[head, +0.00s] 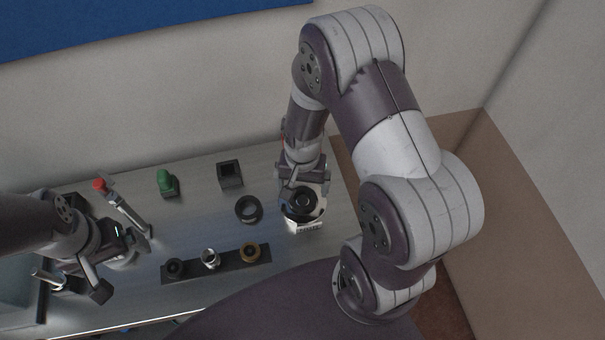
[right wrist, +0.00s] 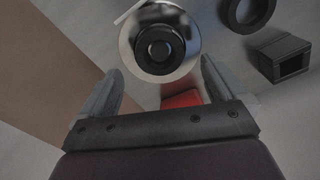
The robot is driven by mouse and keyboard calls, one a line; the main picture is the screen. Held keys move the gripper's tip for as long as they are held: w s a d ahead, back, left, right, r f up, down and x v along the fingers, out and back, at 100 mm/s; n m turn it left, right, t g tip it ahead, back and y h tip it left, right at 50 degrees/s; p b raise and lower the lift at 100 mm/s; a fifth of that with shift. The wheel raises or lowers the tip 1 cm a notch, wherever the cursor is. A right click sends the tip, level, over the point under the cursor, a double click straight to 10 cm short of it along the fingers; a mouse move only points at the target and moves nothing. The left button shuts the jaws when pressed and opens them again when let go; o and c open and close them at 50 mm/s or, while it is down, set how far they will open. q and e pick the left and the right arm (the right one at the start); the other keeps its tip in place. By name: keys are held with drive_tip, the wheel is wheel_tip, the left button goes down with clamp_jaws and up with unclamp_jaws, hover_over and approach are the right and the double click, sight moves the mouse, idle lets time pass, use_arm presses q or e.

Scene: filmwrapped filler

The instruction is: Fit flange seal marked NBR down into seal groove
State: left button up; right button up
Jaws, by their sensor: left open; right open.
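A round silver housing (head: 316,210) with a black centre stands at the right of the table behind a small white label. In the right wrist view the housing (right wrist: 191,37) shows a black ring-shaped part inside it. A loose black ring (head: 240,217) lies to its left and shows in the right wrist view (right wrist: 231,16). I cannot read any NBR mark or tell which part is the seal. My right gripper (head: 302,188) is open and empty over the housing's far side; its fingers (right wrist: 161,72) are apart. My left gripper (head: 125,262) is open and empty at the left.
A dark rack (head: 190,271) holds a black, a silver and a brass-coloured fitting at the front. A black open box (head: 230,181) and a green part (head: 166,187) stand behind. A red-knobbed lever (head: 100,186) stands near my left gripper.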

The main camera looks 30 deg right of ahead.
wheel_tip(320, 180, up, 8)
drive_tip(key=shift+b, duration=0.3)
drive_tip(key=shift+s+f, duration=0.1)
drive_tip(key=s+r+n, duration=0.1)
drive_tip(key=n, duration=0.1)
drive_tip(key=s+a+r+n+t+b, duration=0.1)
drive_tip(key=n, duration=0.2)
drive_tip(key=s+a+r+n, duration=0.1)
drive_tip(key=s+n, duration=0.1)
drive_tip(key=shift+s+a, duration=0.1)
drive_tip(key=shift+a, duration=0.05)
idle(0.9)
